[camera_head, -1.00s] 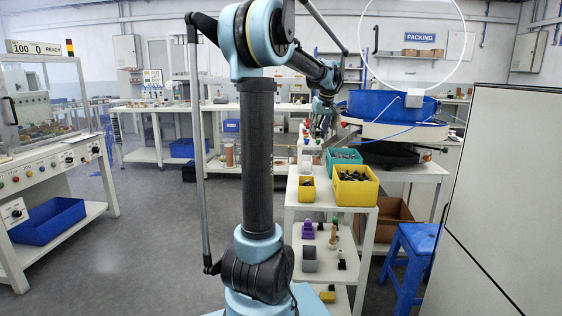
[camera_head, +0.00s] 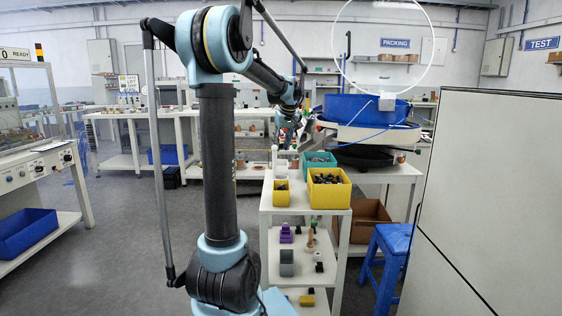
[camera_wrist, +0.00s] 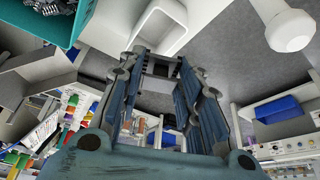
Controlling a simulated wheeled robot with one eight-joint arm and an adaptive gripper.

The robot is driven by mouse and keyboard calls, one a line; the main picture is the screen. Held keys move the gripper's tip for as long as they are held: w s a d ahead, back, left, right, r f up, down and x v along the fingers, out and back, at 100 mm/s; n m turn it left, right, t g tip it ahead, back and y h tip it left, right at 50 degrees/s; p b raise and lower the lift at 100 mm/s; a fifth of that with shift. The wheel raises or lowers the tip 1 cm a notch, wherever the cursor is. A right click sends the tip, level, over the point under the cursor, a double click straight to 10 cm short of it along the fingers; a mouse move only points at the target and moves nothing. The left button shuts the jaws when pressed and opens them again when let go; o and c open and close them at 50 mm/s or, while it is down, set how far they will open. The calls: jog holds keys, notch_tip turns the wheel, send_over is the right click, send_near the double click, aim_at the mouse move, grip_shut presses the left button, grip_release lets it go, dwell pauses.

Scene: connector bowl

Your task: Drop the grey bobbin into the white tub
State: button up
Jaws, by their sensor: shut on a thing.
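My gripper (camera_wrist: 160,82) is shut on a small dark grey piece, which looks like the grey bobbin (camera_wrist: 160,69), held between the fingertips in the wrist view. Its shape is partly hidden by the fingers. The white tub (camera_wrist: 184,42) lies just beyond the fingertips in the wrist view, and the part I see inside it is empty. The bobbin shows apart from the tub's near edge; its height above it I cannot tell. In the head view my gripper (camera_head: 288,136) is small and dark above the back of the white shelf cart, and the bobbin cannot be made out.
A teal bin (camera_head: 308,163) of dark parts stands beside the tub's area, with a yellow bin (camera_head: 330,201) in front and a small yellow bin (camera_head: 281,199) to its left. A white bottle-like thing (camera_wrist: 290,30) stands right of the tub. A blue stool (camera_head: 390,240) is at right.

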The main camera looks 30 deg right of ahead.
jog(key=shift+f, duration=3.25)
jog(key=o, duration=0.8)
jog(key=shift+o, duration=0.2)
jog(key=shift+r, duration=0.1)
jog(key=v, duration=1.2)
jog(key=shift+w, duration=0.1)
